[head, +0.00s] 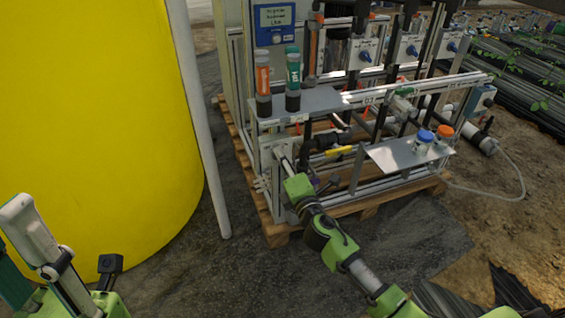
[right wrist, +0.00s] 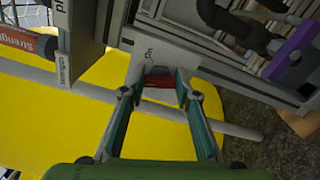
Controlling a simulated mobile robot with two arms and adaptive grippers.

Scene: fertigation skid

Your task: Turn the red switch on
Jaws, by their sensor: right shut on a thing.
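The red switch (right wrist: 159,81) sits on a light grey plate (right wrist: 148,50) marked "On" in the right wrist view. My right gripper (right wrist: 158,88) has a finger on each side of the switch and is shut on it. The switch's exact tilt is hard to tell between the fingers. In the head view my right gripper (head: 284,160) reaches the near left corner of the skid frame, and the switch is hidden there.
A big yellow tank (head: 95,120) and a grey upright pipe (head: 198,120) stand left of the skid. A shelf (head: 325,98) with orange and green capped tubes is above my right gripper. A metal tray (head: 390,158) with blue and orange capped bottles is to the right.

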